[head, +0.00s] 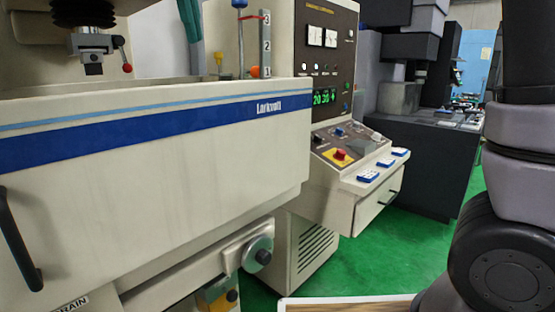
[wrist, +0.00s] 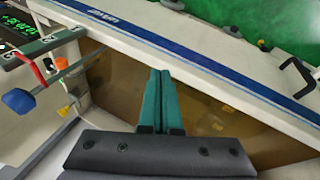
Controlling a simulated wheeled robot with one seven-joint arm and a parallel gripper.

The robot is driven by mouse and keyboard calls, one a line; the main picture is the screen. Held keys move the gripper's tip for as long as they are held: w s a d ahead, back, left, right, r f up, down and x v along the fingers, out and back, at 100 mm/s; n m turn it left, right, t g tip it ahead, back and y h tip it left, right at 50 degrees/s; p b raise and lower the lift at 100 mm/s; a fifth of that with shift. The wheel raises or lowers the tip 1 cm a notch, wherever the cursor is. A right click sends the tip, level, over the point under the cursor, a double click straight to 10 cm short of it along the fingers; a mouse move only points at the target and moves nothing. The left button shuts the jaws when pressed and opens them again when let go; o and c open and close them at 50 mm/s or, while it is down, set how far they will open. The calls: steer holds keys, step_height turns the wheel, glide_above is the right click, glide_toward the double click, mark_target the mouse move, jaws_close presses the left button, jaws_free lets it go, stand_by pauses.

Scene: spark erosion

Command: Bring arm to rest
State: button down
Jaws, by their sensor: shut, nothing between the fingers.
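My gripper (wrist: 159,78) shows in the wrist view as two teal fingers pressed together, with nothing between them. They point at the brownish inner side of the machine's tank, behind the white front wall (wrist: 135,27) with the blue stripe. In the head view a teal part of my gripper (head: 191,22) shows at the top, above the tank's front wall (head: 160,135).
A rod with a blue knob (wrist: 18,101) stands near the fingers. The machine head with a red-tipped lever (head: 92,55) is at the upper left. The control console (head: 345,150) stands to the right. Green floor (head: 400,255) is clear between the console and my body.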

steer(key=w+d+f+m, duration=0.2)
steer(key=d+f+m, duration=0.1)
steer(key=d, duration=0.7)
steer(key=w+d+f+m+y, duration=0.1)
steer(key=w+d+f+m, duration=0.15)
steer(key=d, duration=0.65)
steer(key=w+d+f+m, duration=0.15)
steer(key=d+m, duration=0.25)
steer(key=d, duration=0.6)
steer(key=s+d+f+m+t+y, duration=0.1)
steer(key=s+d+f+m, duration=0.3)
steer(key=d, duration=0.6)
step_height(320, 180, down, 3)
steer(key=m+t, duration=0.1)
steer(key=m, duration=0.1)
steer(key=shift+r+m, duration=0.15)
steer(key=shift+m, duration=0.2)
steer(key=shift+w, duration=0.1)
